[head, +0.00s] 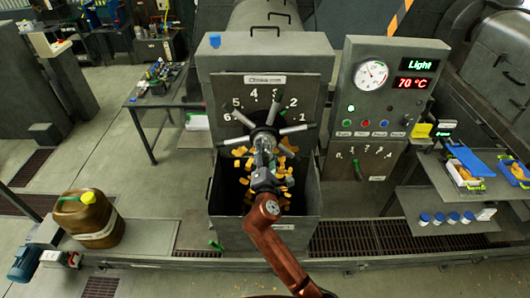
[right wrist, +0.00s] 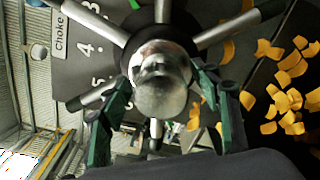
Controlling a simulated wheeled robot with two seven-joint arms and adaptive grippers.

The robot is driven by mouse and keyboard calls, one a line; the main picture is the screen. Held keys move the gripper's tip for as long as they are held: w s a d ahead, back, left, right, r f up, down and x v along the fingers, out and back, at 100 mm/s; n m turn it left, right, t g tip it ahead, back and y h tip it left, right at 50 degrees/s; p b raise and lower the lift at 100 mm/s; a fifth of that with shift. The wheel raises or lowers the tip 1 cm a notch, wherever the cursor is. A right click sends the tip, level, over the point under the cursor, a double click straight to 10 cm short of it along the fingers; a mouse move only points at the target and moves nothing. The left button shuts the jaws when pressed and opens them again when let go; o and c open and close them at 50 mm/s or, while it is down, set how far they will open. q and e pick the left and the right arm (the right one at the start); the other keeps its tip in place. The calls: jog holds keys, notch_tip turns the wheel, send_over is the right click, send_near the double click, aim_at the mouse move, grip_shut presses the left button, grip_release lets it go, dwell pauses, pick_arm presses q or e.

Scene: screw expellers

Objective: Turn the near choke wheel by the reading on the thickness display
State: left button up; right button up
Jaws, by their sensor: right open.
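The choke wheel (head: 264,137) stands at the centre of the head view, with a shiny hub and several dark-tipped spokes before a numbered plate (head: 290,88). My right gripper (head: 264,158) is in front of it. In the right wrist view my right gripper (right wrist: 165,90) is open, its green fingers on either side of the wheel's hub (right wrist: 162,80); I cannot tell whether they touch it. A small green display (head: 443,131), perhaps the thickness display, is right of the panel, too small to read. My left gripper is not in view.
The control panel (head: 375,88) reads "Light" and "70 °C" beside a round gauge (head: 372,75). Yellow-orange flakes (head: 243,163) lie in the bin (head: 223,200) below the wheel. A brown canister (head: 88,217) stands left. A shelf (head: 455,180) with blue-capped jars is right.

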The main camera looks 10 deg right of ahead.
jog(key=v, duration=1.2)
